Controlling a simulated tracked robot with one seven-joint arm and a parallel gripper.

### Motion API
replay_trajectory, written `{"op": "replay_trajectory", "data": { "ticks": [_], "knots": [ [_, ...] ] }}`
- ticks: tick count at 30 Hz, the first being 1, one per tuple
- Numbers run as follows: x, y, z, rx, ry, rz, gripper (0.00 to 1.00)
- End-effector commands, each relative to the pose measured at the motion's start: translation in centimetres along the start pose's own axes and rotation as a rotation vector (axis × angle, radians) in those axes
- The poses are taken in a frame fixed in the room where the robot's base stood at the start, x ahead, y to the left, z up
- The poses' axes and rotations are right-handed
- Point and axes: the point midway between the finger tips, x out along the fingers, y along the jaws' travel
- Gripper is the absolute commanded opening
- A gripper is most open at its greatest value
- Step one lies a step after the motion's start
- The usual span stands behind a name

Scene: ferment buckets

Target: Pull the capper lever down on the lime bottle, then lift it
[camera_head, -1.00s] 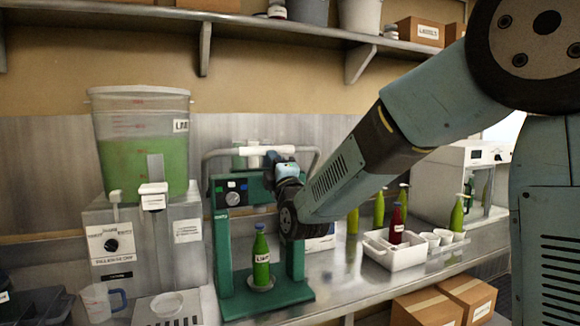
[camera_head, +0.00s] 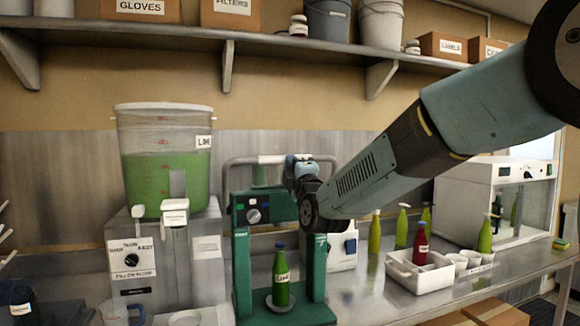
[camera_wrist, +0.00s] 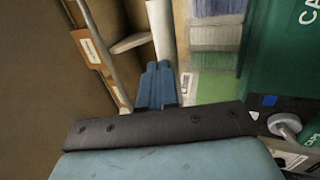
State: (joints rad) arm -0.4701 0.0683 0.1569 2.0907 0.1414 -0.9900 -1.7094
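The green capper (camera_head: 241,270) stands on the counter in the head view. Its lever (camera_head: 228,178) is a grey bar frame with a white grip (camera_head: 271,158), raised above the capper head. The lime bottle (camera_head: 281,280), green with a blue cap and a label, stands upright on the capper's round plate between the posts. My gripper (camera_head: 296,166) is at the lever's top bar, just right of the white grip. In the wrist view my blue fingers (camera_wrist: 158,84) lie close together, with the white grip (camera_wrist: 160,28) just beyond their tips. Contact with the lever cannot be made out.
A dispenser (camera_head: 163,165) with green liquid stands left of the capper. To the right are a white crate (camera_head: 420,277) with a red bottle, white cups (camera_head: 462,262), green bottles and a glass-fronted cabinet (camera_head: 480,205). A shelf (camera_head: 180,36) with boxes and buckets runs above.

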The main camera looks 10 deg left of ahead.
Motion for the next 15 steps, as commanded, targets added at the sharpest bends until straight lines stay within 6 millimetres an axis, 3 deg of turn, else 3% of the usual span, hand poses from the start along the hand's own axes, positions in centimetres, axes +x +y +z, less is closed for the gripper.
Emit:
{"op": "replay_trajectory", "data": {
  "ticks": [7, 15],
  "knots": [
    [-3.1, 0.3, 0.6, -0.001, -0.002, -0.003, 0.0],
    [-8.4, 1.3, 0.6, -0.002, -0.003, -0.004, 0.0]
  ]
}}
